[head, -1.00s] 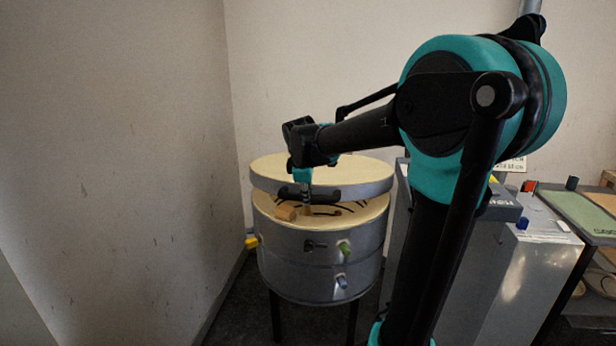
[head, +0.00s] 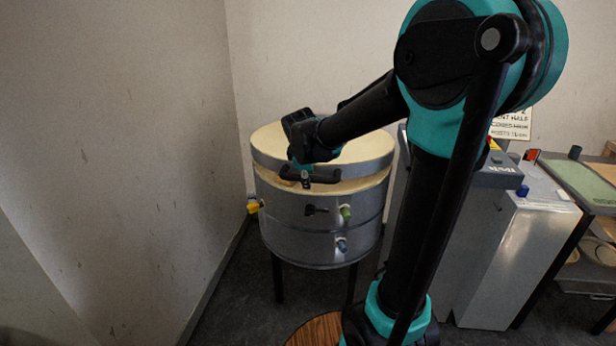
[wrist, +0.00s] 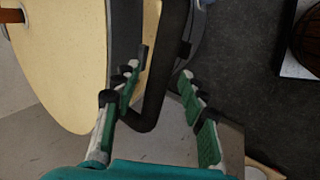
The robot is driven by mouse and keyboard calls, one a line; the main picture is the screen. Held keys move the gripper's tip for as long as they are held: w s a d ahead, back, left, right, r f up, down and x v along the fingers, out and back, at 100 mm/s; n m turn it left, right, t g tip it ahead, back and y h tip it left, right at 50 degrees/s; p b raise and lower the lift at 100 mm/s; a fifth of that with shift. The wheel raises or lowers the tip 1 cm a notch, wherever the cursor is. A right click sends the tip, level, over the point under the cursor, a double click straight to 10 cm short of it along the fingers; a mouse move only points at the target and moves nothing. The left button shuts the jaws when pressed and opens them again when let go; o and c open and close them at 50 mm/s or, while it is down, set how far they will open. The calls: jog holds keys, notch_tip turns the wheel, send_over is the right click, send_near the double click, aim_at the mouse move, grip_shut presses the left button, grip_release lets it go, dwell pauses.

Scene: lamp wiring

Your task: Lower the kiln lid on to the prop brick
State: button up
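The kiln (head: 320,222) is a grey metal drum. Its round lid (head: 268,145), cream on top with a grey rim, is nearly down, with a narrow gap at the front. The lid's black handle (head: 325,177) is on the front rim. The tan prop brick (head: 289,174) shows only in part in the gap, left of the handle; I cannot tell if the lid touches it. My gripper (head: 305,183) is at the handle. In the wrist view, my gripper's green-padded fingers (wrist: 162,88) are apart, with the dark handle (wrist: 168,70) between them and room beside it.
A yellow piece (head: 252,206), a green knob (head: 346,212) and a blue knob (head: 342,245) stick out of the kiln. A grey cabinet (head: 520,255) and a table with a green top (head: 580,182) stand at the right. A wall is close on the left.

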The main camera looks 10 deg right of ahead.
jog(key=shift+r, duration=0.1)
jog(key=v, duration=1.2)
jog(key=s+d+f+m+y, duration=0.1)
jog(key=s+d+f+m, duration=0.3)
jog(key=s+f+m, duration=0.3)
jog(key=s+d+f+m+g, duration=0.1)
jog(key=s+d+f+m, duration=0.3)
jog(key=s+f+m, duration=0.3)
jog(key=s+f, duration=0.4)
jog(key=f, duration=0.5)
jog(key=shift+d+y, duration=0.15)
jog(key=shift+y, duration=0.25)
jog(key=shift+r, duration=0.1)
